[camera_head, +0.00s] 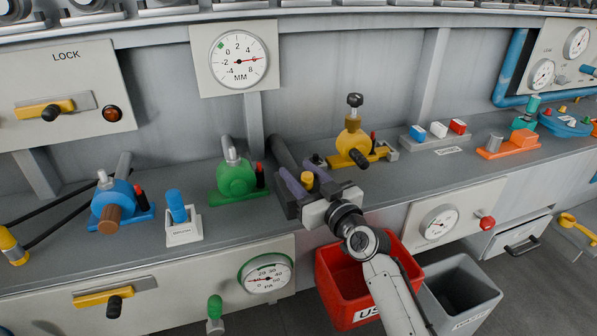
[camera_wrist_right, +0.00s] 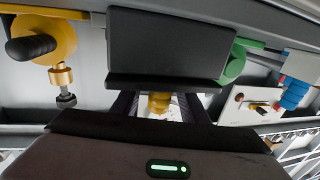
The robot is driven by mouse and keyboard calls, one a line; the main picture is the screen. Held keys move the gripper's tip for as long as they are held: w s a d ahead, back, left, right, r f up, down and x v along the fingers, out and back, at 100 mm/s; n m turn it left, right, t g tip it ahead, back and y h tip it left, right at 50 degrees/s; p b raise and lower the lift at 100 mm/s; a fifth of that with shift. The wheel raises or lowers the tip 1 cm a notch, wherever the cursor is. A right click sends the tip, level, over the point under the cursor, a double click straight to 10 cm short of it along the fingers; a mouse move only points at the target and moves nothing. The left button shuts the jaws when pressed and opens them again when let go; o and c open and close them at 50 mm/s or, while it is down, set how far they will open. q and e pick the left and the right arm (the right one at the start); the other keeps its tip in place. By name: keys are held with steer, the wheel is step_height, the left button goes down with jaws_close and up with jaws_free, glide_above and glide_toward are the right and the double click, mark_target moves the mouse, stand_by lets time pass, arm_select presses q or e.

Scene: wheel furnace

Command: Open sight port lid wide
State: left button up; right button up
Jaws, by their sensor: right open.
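A purple fitting (camera_head: 294,184) with a yellow knob (camera_head: 307,179) sits on the grey bench ledge, a dark pipe rising behind it. It may be the sight port, but no label shows and I cannot tell its lid apart. My right gripper (camera_head: 312,188) is open at this fitting and hides much of it. In the right wrist view the yellow knob (camera_wrist_right: 158,103) shows between my dark fingers (camera_wrist_right: 158,108); I cannot tell if they touch it. My left gripper is not in view.
A green fitting (camera_head: 236,181) stands to the left and a yellow valve (camera_head: 352,142) close to the right. A red bin (camera_head: 340,280) and a grey bin (camera_head: 462,290) stand below my right wrist. A blue fitting (camera_head: 112,203) is farther left.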

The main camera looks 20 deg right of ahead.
steer(key=shift+w, duration=0.4)
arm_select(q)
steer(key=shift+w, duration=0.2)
arm_select(e)
steer(key=shift+a, duration=0.1)
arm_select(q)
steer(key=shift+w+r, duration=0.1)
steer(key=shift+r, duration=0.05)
arm_select(e)
steer(key=shift+c, duration=0.6)
jaws_close()
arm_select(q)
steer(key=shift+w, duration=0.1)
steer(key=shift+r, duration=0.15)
arm_select(e)
steer(key=shift+w, duration=0.1)
